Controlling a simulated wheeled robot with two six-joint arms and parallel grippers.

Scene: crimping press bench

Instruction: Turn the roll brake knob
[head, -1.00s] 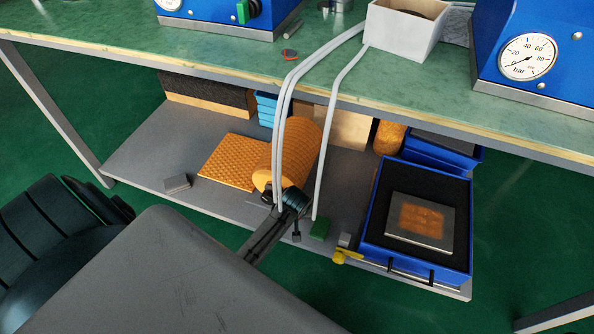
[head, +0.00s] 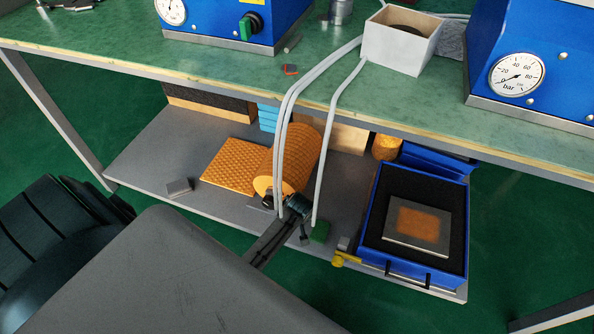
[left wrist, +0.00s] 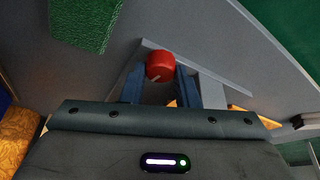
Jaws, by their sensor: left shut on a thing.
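In the left wrist view the red round brake knob (left wrist: 160,67), with a pale pointer line on its face, sits between my two blue fingers. My left gripper (left wrist: 160,82) is shut on it. In the head view my left gripper (head: 294,207) is low at the near end of the orange textured roll (head: 298,150) on the lower shelf. The knob and fingertips are hidden there. An orange sheet (head: 232,165) lies flat left of the roll. My right gripper is not in view.
Pale hoses (head: 330,115) hang from the bench (head: 215,50) past the roll and gripper. A green block (head: 320,232), a yellow part (head: 345,259) and a blue tray (head: 369,225) with dark foam stand to the right. The left part of the shelf (head: 150,150) is mostly clear.

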